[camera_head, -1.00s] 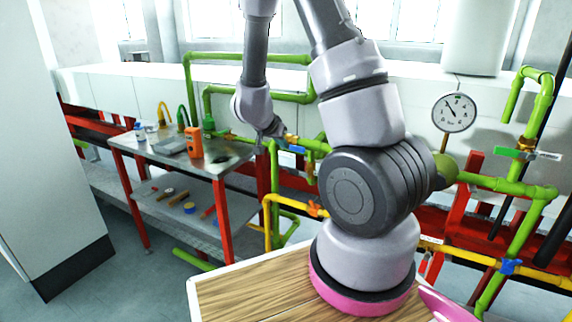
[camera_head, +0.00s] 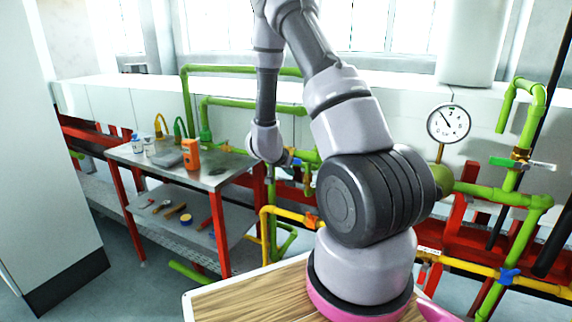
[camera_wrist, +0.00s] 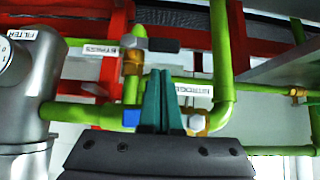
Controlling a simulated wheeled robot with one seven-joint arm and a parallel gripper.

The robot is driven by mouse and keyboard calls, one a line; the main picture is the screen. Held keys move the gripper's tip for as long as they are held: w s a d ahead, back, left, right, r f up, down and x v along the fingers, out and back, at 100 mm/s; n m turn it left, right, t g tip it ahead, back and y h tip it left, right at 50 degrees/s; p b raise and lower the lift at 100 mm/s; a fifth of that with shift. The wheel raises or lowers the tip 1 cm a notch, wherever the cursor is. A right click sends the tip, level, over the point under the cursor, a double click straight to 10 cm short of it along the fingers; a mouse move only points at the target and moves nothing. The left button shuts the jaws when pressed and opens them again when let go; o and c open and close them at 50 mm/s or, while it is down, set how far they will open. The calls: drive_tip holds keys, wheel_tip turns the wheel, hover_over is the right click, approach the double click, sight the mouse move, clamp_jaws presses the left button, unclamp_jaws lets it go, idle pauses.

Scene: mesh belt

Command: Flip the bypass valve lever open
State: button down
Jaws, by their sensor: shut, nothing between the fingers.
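In the wrist view, a white BYPASS label (camera_wrist: 101,48) sits left of a brass valve (camera_wrist: 134,60) on a green pipe. A dark-gripped lever (camera_wrist: 163,45) extends to the right from the valve, roughly horizontal in the picture and crosswise to the pipe below it. My gripper (camera_wrist: 163,74) has teal fingers, closed together and empty. Its tips appear just below the lever in the picture; I cannot tell whether they touch it. In the head view my gripper (camera_head: 301,160) is at the pipework behind the steel table, small and partly hard to make out. The lever is not clear there.
A grey filter housing (camera_wrist: 30,90) stands at left in the wrist view. A NITROGEN label (camera_wrist: 193,88) and green pipes lie close around the fingers. In the head view, a steel table (camera_head: 215,180) holds an orange bottle (camera_head: 191,155). A gauge (camera_head: 448,123) is at right.

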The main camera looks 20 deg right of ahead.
wheel_tip(320, 180, down, 2)
drive_tip(key=shift+f, duration=0.1)
